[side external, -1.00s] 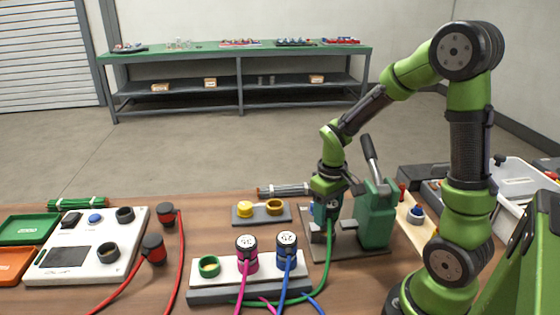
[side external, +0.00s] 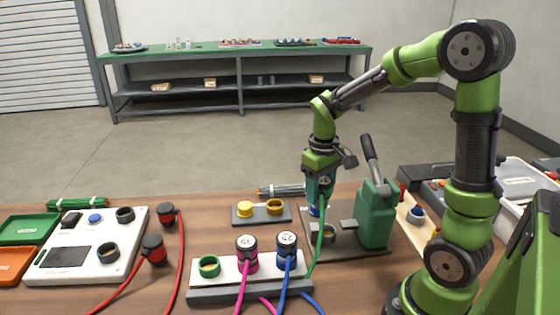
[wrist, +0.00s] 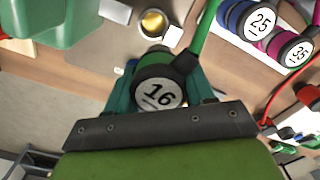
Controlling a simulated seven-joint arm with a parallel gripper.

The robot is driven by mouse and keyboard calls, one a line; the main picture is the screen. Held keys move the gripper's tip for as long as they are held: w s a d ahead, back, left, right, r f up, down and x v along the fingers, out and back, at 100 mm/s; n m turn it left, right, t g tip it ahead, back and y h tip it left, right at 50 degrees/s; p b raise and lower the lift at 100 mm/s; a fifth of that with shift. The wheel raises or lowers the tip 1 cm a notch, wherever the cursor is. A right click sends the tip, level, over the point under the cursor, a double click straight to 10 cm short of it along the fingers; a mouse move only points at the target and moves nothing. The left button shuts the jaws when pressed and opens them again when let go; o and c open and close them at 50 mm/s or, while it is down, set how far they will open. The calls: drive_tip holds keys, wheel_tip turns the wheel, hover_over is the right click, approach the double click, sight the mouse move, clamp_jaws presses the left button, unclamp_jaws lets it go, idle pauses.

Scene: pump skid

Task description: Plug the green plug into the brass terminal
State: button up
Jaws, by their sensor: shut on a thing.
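My gripper (side external: 317,188) is shut on the green plug (side external: 323,181), whose white face reads 16 in the wrist view (wrist: 159,93). Another brass-coloured ring (side external: 274,206) is on a small grey block to the left. I cannot tell which is the terminal.
The green lever press (side external: 374,212) stands close right of the plug. A white rack (side external: 228,279) in front holds a pink plug (side external: 247,254), a blue plug (side external: 286,248) and an empty green ring (side external: 209,266). Red cables lie at left.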

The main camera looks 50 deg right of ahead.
drive_tip(key=w+m, duration=0.1)
drive_tip(key=w, duration=1.4)
drive_tip(key=shift+d+f, duration=0.15)
drive_tip(key=shift+f, duration=1.1)
drive_tip(key=shift+d+f, duration=0.1)
drive_tip(key=shift+f, duration=1.15)
drive_tip(key=shift+f, duration=1.7)
drive_tip(key=o, duration=1.3)
drive_tip(key=shift+o, duration=0.2)
wheel_tip(320, 180, up, 17)
drive_tip(key=shift+w+d, duration=0.15)
